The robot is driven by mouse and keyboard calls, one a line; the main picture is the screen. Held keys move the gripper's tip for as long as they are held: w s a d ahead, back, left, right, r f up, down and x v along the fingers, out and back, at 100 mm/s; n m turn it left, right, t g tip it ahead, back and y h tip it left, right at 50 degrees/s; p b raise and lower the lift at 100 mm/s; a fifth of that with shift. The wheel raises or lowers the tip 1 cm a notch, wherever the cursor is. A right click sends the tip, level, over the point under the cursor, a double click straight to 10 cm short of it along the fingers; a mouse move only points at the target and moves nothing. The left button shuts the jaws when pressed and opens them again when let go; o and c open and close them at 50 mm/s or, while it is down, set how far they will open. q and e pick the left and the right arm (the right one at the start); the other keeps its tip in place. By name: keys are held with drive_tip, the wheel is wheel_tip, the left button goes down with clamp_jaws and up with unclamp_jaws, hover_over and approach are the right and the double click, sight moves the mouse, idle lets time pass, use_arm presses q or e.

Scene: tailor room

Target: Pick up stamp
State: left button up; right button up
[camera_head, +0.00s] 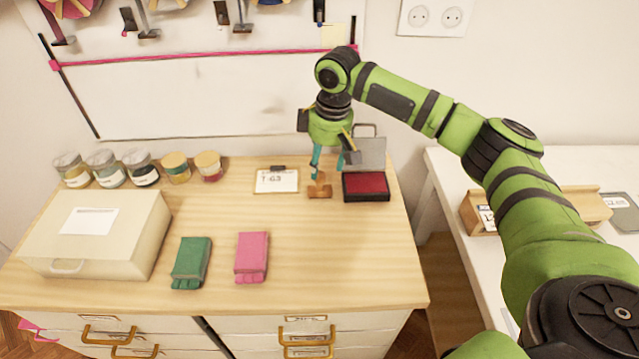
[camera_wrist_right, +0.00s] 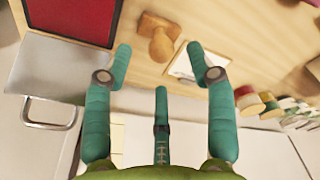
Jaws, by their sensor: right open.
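The stamp (camera_head: 320,188) is a small brown wooden block with a knob handle, upright on the wooden dresser top, just left of the red ink pad. It also shows in the right wrist view (camera_wrist_right: 160,42), beyond the fingertips and between their lines. My right gripper (camera_head: 327,166) is above and slightly behind the stamp in the head view, pointing down. In the right wrist view (camera_wrist_right: 158,60) its teal fingers are spread and empty. No contact with the stamp is visible. My left gripper is in neither view.
The open red ink pad (camera_head: 366,186) stands right of the stamp.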

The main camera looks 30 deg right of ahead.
sight(320, 173)
drive_tip(key=f, duration=0.2)
drive_tip(key=f+p, duration=0.1)
drive_tip(key=shift+w+a+f, duration=0.2)
drive_tip(key=shift+w+a, duration=0.05)
drive_tip(key=shift+w, duration=0.05)
drive_tip(key=shift+w+f, duration=0.2)
drive_tip(key=shift+f, duration=0.75)
clamp_jaws()
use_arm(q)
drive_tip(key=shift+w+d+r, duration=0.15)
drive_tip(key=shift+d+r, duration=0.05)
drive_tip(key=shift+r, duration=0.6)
use_arm(e)
drive_tip(key=shift+r, duration=0.1)
